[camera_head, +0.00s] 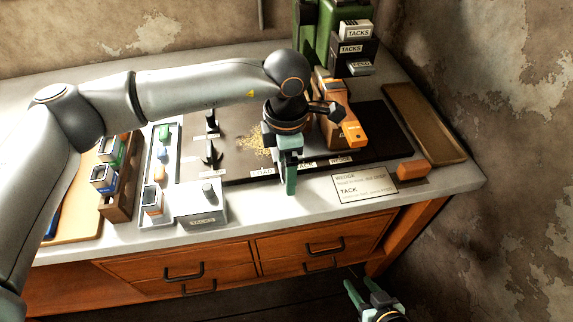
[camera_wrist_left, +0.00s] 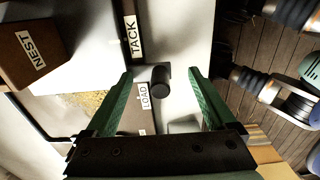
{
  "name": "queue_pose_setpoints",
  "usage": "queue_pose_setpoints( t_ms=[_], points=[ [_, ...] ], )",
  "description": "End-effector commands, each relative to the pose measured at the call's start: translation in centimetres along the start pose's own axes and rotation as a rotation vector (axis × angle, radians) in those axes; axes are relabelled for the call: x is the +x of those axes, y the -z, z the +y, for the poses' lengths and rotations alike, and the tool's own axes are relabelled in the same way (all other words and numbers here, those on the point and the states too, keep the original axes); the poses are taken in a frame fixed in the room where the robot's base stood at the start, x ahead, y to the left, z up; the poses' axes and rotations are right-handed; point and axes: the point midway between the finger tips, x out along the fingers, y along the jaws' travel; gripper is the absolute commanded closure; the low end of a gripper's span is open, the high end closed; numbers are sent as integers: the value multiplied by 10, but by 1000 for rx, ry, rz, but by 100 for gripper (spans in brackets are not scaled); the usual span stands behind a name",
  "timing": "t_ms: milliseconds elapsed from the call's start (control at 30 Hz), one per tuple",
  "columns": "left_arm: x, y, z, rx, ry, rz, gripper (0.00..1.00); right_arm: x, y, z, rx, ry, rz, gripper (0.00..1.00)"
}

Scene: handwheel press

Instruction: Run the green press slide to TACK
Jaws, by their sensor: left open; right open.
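My left gripper (camera_head: 289,184) points down over the front edge of the dark work plate (camera_head: 238,172). In the left wrist view its two green fingers (camera_wrist_left: 160,73) stand apart, with a dark round knob (camera_wrist_left: 161,78) between and below their tips; contact cannot be told. A LOAD label (camera_wrist_left: 145,95) lies beside the knob, and a TACK label (camera_wrist_left: 131,36) lies further up. In the head view the TACK label (camera_head: 301,164) sits between LOAD and WEDGE. My left arm and gripper hide the slide. My right gripper (camera_head: 364,287) is open and empty before the bench.
A green machine (camera_head: 310,32) with TACKS boxes stands at the back. A brown block (camera_wrist_left: 28,50) marked NEST shows in the wrist view. A tray (camera_head: 447,148) is at right.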

Motion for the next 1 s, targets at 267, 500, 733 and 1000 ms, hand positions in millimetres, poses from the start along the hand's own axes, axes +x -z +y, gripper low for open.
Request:
queue_pose_setpoints(
  t_ms=[267, 500, 733, 1000],
  points=[
    [0, 0, 0, 0, 0, 0, 5, 0, 0, 0, 0, 0, 1, 52],
    [-22, 0, 0, 0, 0, 0, 5, -9, 10, -1, 0, 0, 1, 52],
    [-55, 0, 0, 0, -1, 0, 5, -20, 23, -2, 0, 0, 1, 52],
    [-81, 0, 0, 0, 0, 0, 5, -29, 32, -3, 0, 0, 1, 52]
  ],
)
